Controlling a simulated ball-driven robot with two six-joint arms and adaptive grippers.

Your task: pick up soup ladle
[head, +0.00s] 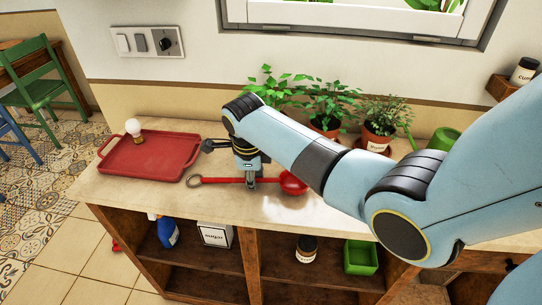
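The red soup ladle (292,183) lies on the countertop, its bowl to the right and its long red handle running left to a ring-shaped end. My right gripper (250,181) comes in from the right, pointing down over the middle of the handle. A grey fingertip shows in front of the handle. The arm hides the far finger, so I cannot tell whether the gripper is open or shut on the handle. My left gripper is not in view.
A red tray (150,157) with a light bulb (133,127) sits left of the ladle. Potted plants (379,130) stand behind the arm by the wall. Shelves below hold a blue spray bottle (167,232), a white box (215,234), a jar (306,248) and a green container (361,257).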

